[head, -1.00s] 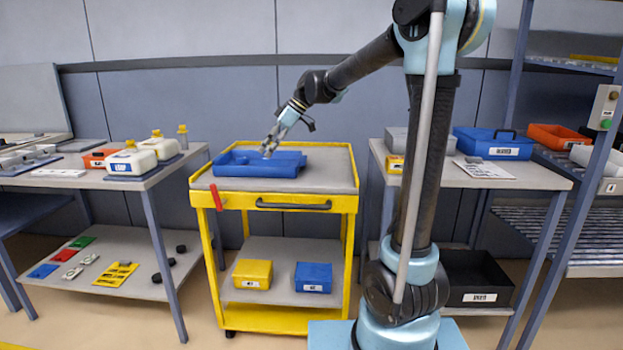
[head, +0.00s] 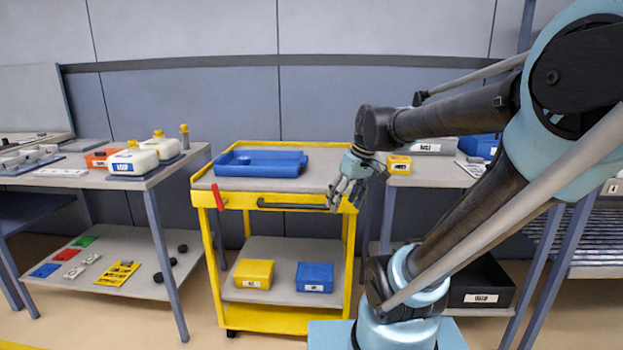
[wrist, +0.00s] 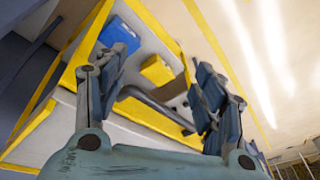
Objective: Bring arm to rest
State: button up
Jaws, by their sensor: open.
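My gripper (head: 345,192) is at the front right corner of the yellow cart (head: 285,198) in the head view. It points downward, open and empty. In the wrist view my gripper (wrist: 160,95) shows two spread fingers with nothing between them. Beyond them lie the cart's yellow frame and its dark handle (wrist: 155,112). My arm is folded back towards the right and hides part of the right table. Whether the gripper touches the cart edge I cannot tell.
A blue tray (head: 262,163) lies on the cart top. A yellow bin (head: 253,273) and a blue bin (head: 314,277) sit on its lower shelf. White jugs (head: 133,161) stand on the left table. A small yellow box (head: 399,165) is on the right table, close to my forearm.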

jog(key=s+d+f+m+h, duration=0.2)
jog(key=s+d+f+m, duration=0.4)
jog(key=s+d+f, duration=0.3)
jog(key=shift+s+f+h, duration=0.3)
jog(key=shift+s+f, duration=0.5)
jog(key=shift+f, duration=0.05)
jog(key=shift+o, duration=1.4)
jog(key=shift+s+d+f, duration=0.15)
jog(key=shift+s+f, duration=0.05)
jog(key=o, duration=0.6)
jog(key=shift+s+f, duration=0.1)
